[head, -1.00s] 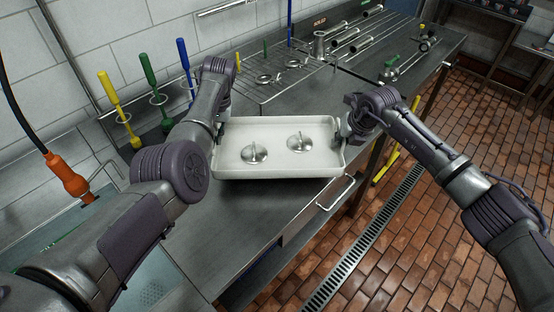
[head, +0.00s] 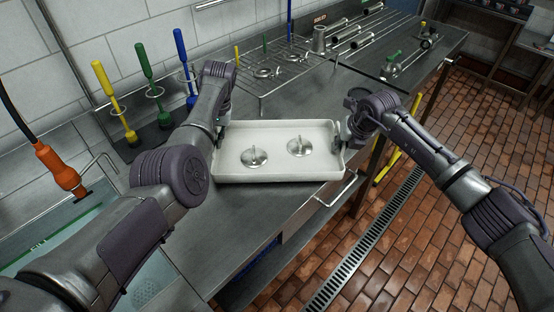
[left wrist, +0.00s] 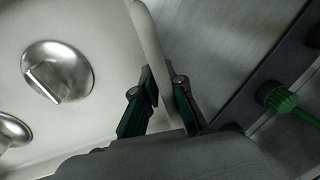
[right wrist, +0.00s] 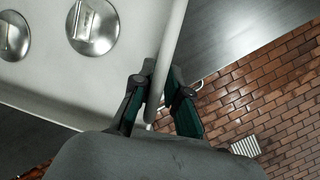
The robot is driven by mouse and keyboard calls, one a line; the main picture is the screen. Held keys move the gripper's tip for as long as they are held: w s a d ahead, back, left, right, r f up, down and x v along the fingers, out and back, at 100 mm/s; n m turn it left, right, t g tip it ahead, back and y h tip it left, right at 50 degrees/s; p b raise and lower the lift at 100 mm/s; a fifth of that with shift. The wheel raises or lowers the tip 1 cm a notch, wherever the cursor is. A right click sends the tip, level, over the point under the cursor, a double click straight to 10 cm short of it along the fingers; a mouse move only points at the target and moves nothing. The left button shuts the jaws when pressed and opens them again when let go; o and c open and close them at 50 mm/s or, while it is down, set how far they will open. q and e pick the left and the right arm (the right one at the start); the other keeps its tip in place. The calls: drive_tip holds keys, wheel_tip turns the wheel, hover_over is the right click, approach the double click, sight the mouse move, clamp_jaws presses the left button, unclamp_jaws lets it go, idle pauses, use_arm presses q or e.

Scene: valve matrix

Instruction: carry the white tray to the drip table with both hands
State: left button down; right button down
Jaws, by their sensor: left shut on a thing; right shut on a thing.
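The white tray (head: 276,133) is a shallow rectangle held roughly level above the steel bench. Two round metal pieces with upright handles (head: 254,159) (head: 299,147) sit inside it. My left gripper (head: 221,134) is shut on the tray's left rim; the left wrist view shows its fingers (left wrist: 165,80) on either side of that rim. My right gripper (head: 341,136) is shut on the right rim, and the right wrist view shows the same grip (right wrist: 161,78). I cannot tell which surface is the drip table.
The steel bench (head: 225,240) runs away to the upper right. A wire rack (head: 270,78) stands beyond the tray, with metal pipes (head: 352,38) further back. Yellow, green and blue brushes (head: 143,62) stand upright at left. Brick floor (head: 440,130) at right is open.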

use_arm(q)
drive_tip(key=c, duration=1.7)
unclamp_jaws()
drive_tip(key=shift+a+f, duration=0.4)
drive_tip(key=shift+f, duration=0.15)
drive_tip(key=shift+c, duration=0.2)
use_arm(e)
drive_tip(key=c, duration=1.6)
unclamp_jaws()
drive_tip(key=shift+w+d+f, duration=0.15)
drive_tip(key=shift+d+f, duration=0.1)
drive_tip(key=shift+d, duration=0.05)
drive_tip(key=shift+c, duration=0.2)
use_arm(q)
drive_tip(key=shift+o, duration=1.3)
drive_tip(key=shift+r, duration=0.2)
use_arm(e)
drive_tip(key=shift+o, duration=1.3)
drive_tip(key=shift+r, duration=0.15)
use_arm(q)
drive_tip(key=shift+o, duration=1.1)
drive_tip(key=shift+d, duration=0.1)
use_arm(e)
drive_tip(key=shift+o, duration=1)
drive_tip(key=shift+a, duration=0.1)
use_arm(q)
drive_tip(key=shift+s+d+r, duration=0.1)
use_arm(e)
drive_tip(key=shift+a, duration=0.1)
drive_tip(key=shift+s, duration=0.2)
